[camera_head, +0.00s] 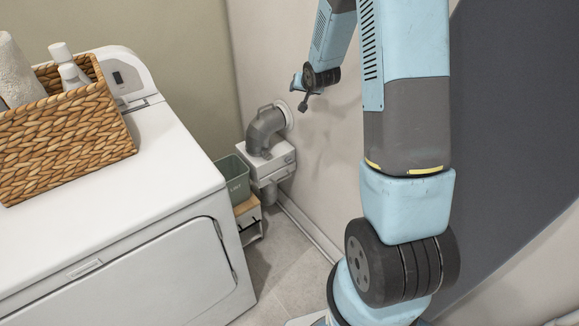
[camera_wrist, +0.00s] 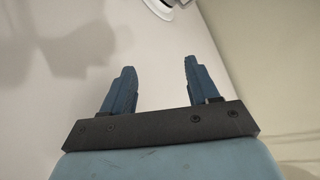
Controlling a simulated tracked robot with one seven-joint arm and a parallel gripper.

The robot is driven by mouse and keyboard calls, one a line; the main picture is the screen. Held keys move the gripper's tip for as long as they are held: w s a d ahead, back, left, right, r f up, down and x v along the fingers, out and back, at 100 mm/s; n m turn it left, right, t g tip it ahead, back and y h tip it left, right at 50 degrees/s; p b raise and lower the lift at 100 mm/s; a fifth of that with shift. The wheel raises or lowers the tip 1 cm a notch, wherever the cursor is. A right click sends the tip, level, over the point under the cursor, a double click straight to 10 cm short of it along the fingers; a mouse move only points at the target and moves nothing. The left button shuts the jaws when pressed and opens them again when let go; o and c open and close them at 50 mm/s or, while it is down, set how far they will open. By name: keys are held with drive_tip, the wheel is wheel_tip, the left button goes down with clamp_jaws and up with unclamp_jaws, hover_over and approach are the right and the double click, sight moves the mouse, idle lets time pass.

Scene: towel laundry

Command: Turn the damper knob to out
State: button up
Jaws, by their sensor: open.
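A white damper box (camera_head: 270,163) sits low by the wall. A grey elbow pipe (camera_head: 263,133) rises from it and bends into a round white wall collar (camera_head: 287,117). Small fittings show on the box's top and front, but I cannot tell which one is the damper knob or how it is set. My gripper (camera_head: 298,95) is open and empty, beside the wall above and right of the pipe, apart from it. In the wrist view my gripper (camera_wrist: 159,66) has both fingers spread with nothing between them. Part of a round white fitting (camera_wrist: 160,7) shows at the top edge there.
A white dryer (camera_head: 150,190) fills the left, with a wicker basket (camera_head: 70,128) of bottles and a rolled towel on top. A green bin (camera_head: 233,177) stands on a small wooden-topped stand (camera_head: 246,206) between dryer and box. The floor (camera_head: 280,255) in front is clear.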

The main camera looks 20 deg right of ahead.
drive_tip(key=w+f+t+y, duration=0.1)
drive_tip(key=w+f, duration=0.3)
drive_tip(key=f, duration=0.7)
drive_tip(key=t+y, duration=0.4)
drive_tip(key=t, duration=0.2)
approach(289, 161)
drive_tip(key=x, duration=0.8)
drive_tip(key=shift+d+f, duration=0.1)
drive_tip(key=shift+f, duration=0.25)
drive_tip(key=shift+c, duration=0.2)
